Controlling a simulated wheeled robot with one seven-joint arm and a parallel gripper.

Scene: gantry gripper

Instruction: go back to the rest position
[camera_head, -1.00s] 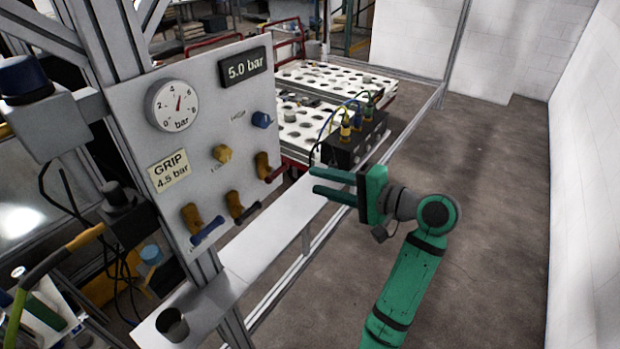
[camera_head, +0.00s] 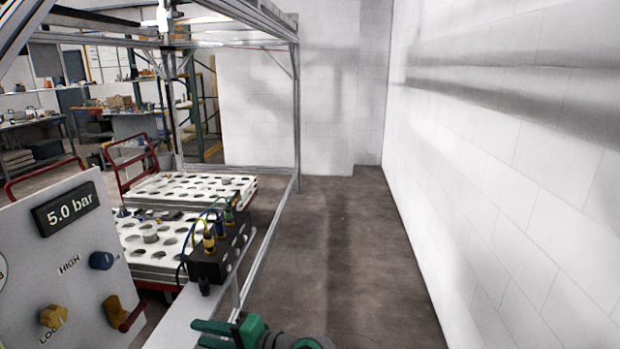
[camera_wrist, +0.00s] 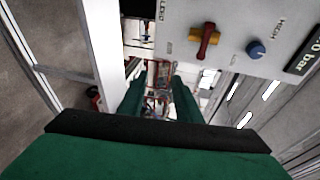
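My green gripper (camera_head: 208,335) shows at the bottom edge of the head view, in front of the white shelf and right of the control panel. Most of my arm is cut off below the picture. In the wrist view the two green fingers (camera_wrist: 158,100) stand apart with nothing between them. The control panel (camera_head: 70,262) carries a 5.0 bar display (camera_head: 67,208), a yellow knob (camera_head: 53,316), a blue knob (camera_head: 102,260) and a red-handled valve (camera_head: 123,312). The panel also shows close by at the upper right of the wrist view (camera_wrist: 232,50).
A black valve box (camera_head: 208,264) with cables stands on the shelf (camera_head: 186,318). Trays with round holes (camera_head: 186,188) lie behind it. A gantry post (camera_head: 297,125) stands beyond. The floor (camera_head: 345,250) on the right is clear up to the white wall (camera_head: 500,180).

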